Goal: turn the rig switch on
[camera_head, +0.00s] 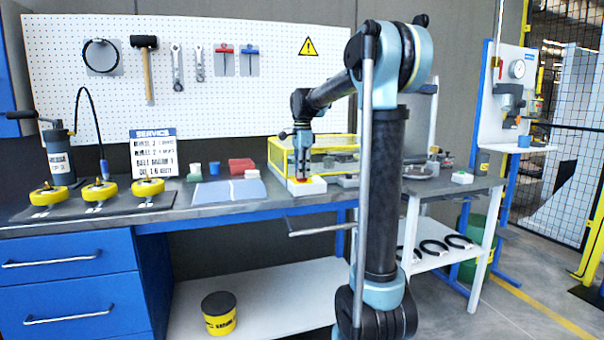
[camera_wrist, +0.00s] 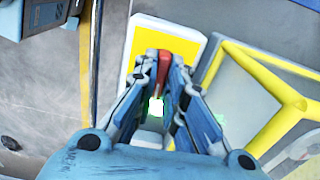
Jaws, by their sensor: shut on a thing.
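The rig switch is a white box (camera_head: 315,187) with a yellow top and a red lever, on the bench in front of the yellow-framed rig (camera_head: 338,143). In the wrist view its yellow plate (camera_wrist: 143,42) and red lever (camera_wrist: 163,66) show. My gripper (camera_head: 302,177) points down over the box. In the wrist view my gripper (camera_wrist: 164,72) is shut on the red lever, with one finger on each side. A bright green glow shows between the fingers. The lever's lower part is hidden by the fingers.
The rig's yellow frame (camera_wrist: 265,75) stands close beside the gripper. A small box with a green top (camera_head: 462,177) sits at right.

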